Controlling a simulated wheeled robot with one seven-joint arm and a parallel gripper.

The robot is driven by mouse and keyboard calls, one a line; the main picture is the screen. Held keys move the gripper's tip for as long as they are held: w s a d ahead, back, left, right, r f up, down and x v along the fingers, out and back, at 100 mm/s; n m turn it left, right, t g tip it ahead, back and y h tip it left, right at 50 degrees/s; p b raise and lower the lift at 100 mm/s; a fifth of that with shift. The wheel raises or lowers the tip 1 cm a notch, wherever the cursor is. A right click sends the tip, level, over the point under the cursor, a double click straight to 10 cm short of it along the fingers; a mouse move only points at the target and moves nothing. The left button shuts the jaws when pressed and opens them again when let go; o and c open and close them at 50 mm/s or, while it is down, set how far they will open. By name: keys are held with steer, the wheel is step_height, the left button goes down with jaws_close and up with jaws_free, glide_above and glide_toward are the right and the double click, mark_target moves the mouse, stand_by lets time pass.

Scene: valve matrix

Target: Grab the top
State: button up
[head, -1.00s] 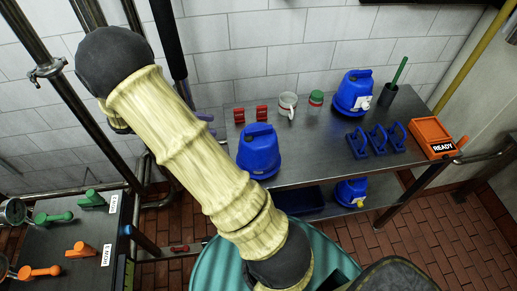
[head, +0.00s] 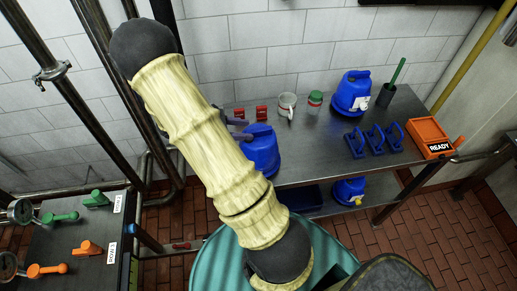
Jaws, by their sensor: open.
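A blue jug (head: 264,153) with a rounded top and handle stands at the left end of the metal table. My arm hides its left side. My gripper (head: 242,129) shows as two dark fingers coming out from behind my arm, just left of the jug's top (head: 258,129). The fingers are apart, one above the other. I cannot tell whether they touch the jug. A second blue jug (head: 352,92) with a white label stands at the back of the table. A third blue jug (head: 348,190) with a yellow part is on the lower shelf.
The metal table (head: 318,145) also holds red blocks (head: 262,113), a mug (head: 287,105), a green-lidded jar (head: 315,102), blue handled pieces (head: 377,138) and an orange READY box (head: 430,138). Pipes (head: 85,110) and a panel with green and orange valve handles (head: 47,270) are at left.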

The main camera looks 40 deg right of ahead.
mark_target(255, 130)
steer(key=shift+s+d, duration=0.2)
steer(key=shift+d, duration=0.05)
steer(key=p+x, duration=0.1)
steer(key=x, duration=0.1)
steer(key=p+x, duration=0.1)
steer(key=x, duration=0.1)
steer(key=shift+s+d+r, duration=0.1)
steer(key=shift+s+d, duration=0.15)
steer(key=shift+s, duration=0.15)
steer(key=shift+c, duration=0.2)
jaws_close()
stand_by(1.0)
